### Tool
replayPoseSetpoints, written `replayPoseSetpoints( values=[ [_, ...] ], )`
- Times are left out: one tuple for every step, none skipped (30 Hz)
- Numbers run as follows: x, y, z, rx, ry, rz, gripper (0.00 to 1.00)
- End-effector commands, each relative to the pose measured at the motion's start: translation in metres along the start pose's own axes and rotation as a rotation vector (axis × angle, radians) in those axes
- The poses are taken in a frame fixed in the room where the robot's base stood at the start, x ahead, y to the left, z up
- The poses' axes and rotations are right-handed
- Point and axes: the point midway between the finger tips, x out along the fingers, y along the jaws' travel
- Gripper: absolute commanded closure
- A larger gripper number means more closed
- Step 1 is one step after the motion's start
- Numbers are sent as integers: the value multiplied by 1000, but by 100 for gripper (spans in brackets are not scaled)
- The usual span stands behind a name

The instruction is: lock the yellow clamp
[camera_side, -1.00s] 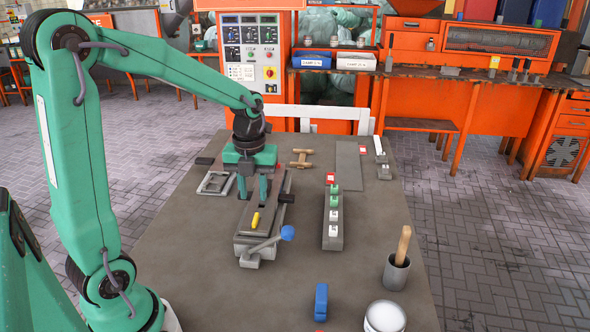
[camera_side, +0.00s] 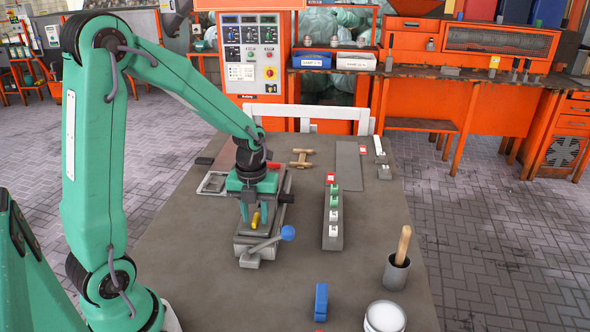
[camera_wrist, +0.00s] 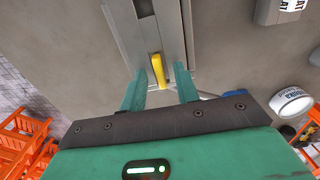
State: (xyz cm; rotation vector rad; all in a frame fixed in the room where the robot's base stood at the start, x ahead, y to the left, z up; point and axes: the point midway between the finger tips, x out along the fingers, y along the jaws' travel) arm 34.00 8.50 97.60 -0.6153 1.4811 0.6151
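The yellow clamp (camera_side: 256,219) is a small yellow lever on a grey vise-like fixture (camera_side: 246,246) on the table. In the wrist view the yellow clamp (camera_wrist: 158,70) stands between and just beyond my gripper's two fingers, with a gap on each side. My gripper (camera_side: 251,218) points down over the fixture with its green fingers apart, and it holds nothing. In the wrist view my gripper (camera_wrist: 160,92) is open around the line of the lever. Whether the fingertips are level with the lever is hard to tell. A handle with a blue knob (camera_side: 287,233) sticks out from the fixture's front right.
A grey block with several small coloured and white pieces (camera_side: 334,236) stands right of the fixture. A blue object (camera_side: 321,302), a white tub (camera_side: 385,317) and a grey cup with a wooden handle (camera_side: 397,270) are at the front right. The table's left front is clear.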

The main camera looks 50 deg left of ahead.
Motion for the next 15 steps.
replayPoseSetpoints(
  values=[
    [0,0,0,0,0,0,69],
    [0,0,0,0,0,0,69],
    [0,0,0,0,0,0,69],
    [0,0,0,0,0,0,69],
    [0,0,0,0,0,0,69],
    [0,0,0,0,0,0,69],
    [0,0,0,0,0,0,75],
    [0,0,0,0,0,0,81],
    [0,0,0,0,0,0,89],
    [0,0,0,0,0,0,95],
    [0,0,0,0,0,0,100],
    [0,0,0,0,0,0,100],
    [0,0,0,0,0,0,100],
    [0,0,0,0,0,0,100],
    [0,0,0,0,0,0,100]
  ],
)
